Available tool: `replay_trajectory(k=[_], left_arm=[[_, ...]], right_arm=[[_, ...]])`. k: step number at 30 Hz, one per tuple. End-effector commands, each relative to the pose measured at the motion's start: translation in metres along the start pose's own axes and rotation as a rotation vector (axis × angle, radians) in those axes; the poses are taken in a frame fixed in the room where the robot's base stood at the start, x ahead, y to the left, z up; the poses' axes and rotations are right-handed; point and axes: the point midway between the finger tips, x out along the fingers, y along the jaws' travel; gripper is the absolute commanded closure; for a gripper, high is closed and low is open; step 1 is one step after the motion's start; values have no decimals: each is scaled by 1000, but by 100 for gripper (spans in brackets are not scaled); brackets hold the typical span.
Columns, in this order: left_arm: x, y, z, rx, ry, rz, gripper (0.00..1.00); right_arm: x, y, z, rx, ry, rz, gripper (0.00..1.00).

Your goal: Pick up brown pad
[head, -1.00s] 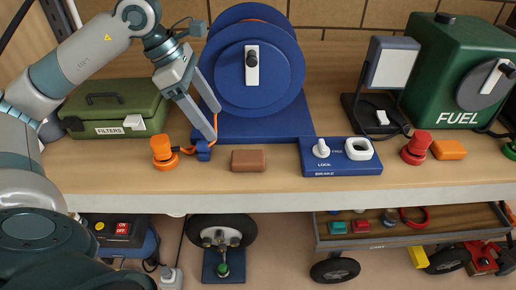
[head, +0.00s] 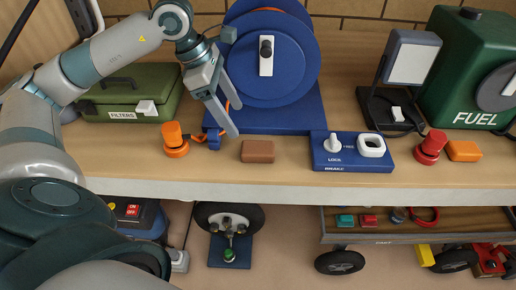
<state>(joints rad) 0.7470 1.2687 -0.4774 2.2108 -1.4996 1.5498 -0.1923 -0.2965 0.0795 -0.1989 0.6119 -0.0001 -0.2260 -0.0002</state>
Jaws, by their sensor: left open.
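The brown pad (head: 257,151) is a small rounded block lying flat on the wooden shelf (head: 420,178), in front of the blue reel's base and left of the blue brake panel. My left gripper (head: 229,122) is open and empty. Its two fingers point down, just behind and to the left of the brown pad, apart from it. My right gripper is not in view.
An orange knob (head: 175,140) and a blue clip (head: 214,139) stand left of the pad. The brake panel (head: 325,160), a red knob (head: 431,147) and an orange block (head: 464,151) are right. The blue reel (head: 262,75) rises behind. Shelf between panel and red knob is clear.

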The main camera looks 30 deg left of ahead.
Motion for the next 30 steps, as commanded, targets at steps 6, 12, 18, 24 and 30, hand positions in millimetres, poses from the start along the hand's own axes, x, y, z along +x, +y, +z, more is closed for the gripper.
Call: replay_trajectory(k=[6,12,18,24,30], left_arm=[[38,-1,1,0,1,-5,31],[67,-1,1,-1,1,-3,31],[78,0,0,0,0,0,31],[78,0,0,0,0,0,31],[81,0,1,-1,0,-2,31]], right_arm=[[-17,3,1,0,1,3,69],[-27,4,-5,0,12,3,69],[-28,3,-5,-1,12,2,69],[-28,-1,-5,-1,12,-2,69],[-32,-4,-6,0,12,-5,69]])
